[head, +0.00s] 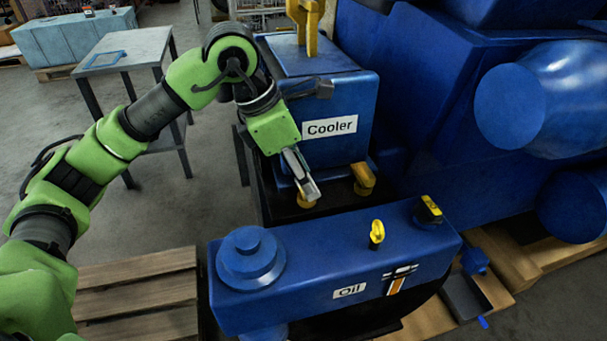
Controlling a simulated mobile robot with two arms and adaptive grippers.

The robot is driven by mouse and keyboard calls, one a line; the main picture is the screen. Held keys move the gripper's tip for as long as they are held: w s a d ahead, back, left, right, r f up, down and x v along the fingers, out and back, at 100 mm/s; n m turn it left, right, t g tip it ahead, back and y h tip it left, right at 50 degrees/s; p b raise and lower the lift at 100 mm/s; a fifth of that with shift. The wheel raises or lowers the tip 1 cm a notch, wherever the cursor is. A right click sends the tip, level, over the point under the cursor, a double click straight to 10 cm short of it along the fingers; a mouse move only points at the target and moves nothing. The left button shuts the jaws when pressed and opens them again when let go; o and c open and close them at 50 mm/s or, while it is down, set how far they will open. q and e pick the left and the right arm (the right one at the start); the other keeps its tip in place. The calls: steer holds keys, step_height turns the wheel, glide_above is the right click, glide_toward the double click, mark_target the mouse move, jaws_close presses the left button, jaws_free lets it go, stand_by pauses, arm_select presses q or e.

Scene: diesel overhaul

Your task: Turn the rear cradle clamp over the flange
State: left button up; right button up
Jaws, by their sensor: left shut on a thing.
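The blue cooler (345,105), labelled "Cooler", stands in a dark cradle (262,195) at the centre. One yellow clamp (363,180) is at the cooler's lower right corner. Another yellow-orange clamp (306,202) is at its lower left, mostly hidden by my left gripper (311,191). My left gripper points down in front of the cooler and is shut on this clamp. The frame does not show clearly which of the two is the rear one, or how far the held clamp lies over the flange. My right gripper is not in view.
A blue oil unit (330,270), with a round cap and yellow-topped parts, stands in front of the cooler. A yellow lifting bracket (304,22) is above the cooler. The big blue engine (440,110) blocks the right. A grey table (125,50) stands left; floor shows beside it.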

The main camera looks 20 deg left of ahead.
arm_select(q)
steer(key=o, duration=1.1)
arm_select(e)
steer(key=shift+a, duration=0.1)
arm_select(q)
steer(key=shift+o, duration=0.2)
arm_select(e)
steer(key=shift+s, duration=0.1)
